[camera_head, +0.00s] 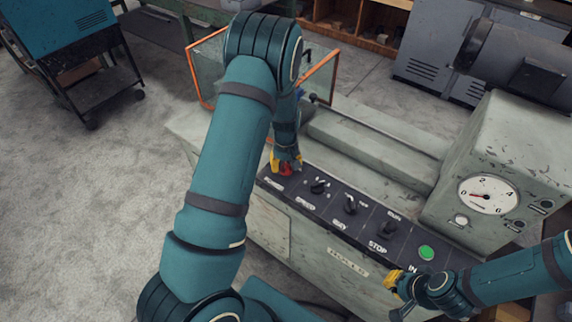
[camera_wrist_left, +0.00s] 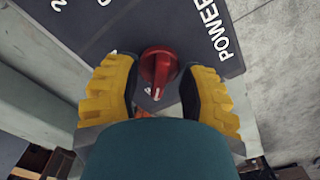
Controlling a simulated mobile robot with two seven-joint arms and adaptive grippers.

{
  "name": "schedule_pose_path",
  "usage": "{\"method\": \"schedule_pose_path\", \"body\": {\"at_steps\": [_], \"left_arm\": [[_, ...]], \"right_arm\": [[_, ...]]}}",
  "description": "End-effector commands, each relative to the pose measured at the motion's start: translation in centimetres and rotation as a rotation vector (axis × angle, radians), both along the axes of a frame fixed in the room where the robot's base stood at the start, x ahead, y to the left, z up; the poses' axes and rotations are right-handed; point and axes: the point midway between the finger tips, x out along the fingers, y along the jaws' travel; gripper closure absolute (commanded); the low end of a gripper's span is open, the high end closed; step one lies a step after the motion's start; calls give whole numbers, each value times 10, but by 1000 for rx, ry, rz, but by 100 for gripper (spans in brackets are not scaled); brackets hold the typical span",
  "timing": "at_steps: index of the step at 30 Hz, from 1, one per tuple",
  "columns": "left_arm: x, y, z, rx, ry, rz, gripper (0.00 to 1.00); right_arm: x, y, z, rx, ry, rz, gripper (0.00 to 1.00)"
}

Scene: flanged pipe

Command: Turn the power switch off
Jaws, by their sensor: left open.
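The power switch is a red rotary knob (camera_wrist_left: 158,66) on the dark control panel, beside the word POWER. In the head view the red knob (camera_head: 286,169) is at the panel's far left end, partly hidden by my left gripper (camera_head: 285,163). In the left wrist view my left gripper (camera_wrist_left: 157,80) is open, with one yellow-padded finger on each side of the knob. A gap shows between knob and fingers. The knob's white mark faces the bottom of the wrist picture. My right gripper (camera_head: 396,288) hangs near the panel's front right; its opening is unclear.
The panel also carries several black knobs (camera_head: 350,205) and a green button (camera_head: 426,253). A housing with a round dial (camera_head: 487,195) stands at the right. An orange-framed guard (camera_head: 322,75) rises behind my left arm.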

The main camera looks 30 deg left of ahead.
Motion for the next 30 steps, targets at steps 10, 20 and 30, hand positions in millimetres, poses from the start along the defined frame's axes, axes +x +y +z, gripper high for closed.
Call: {"method": "schedule_pose_path", "body": {"at_steps": [10,20,30], "left_arm": [[2,0,39,0,-6,-1,59],[1,0,101,0,-3,-1,59],[0,0,120,0,0,0,59]], "right_arm": [[0,0,0,0,0,0,100],[0,0,0,0,0,0,100],[0,0,0,0,0,0,100]]}}
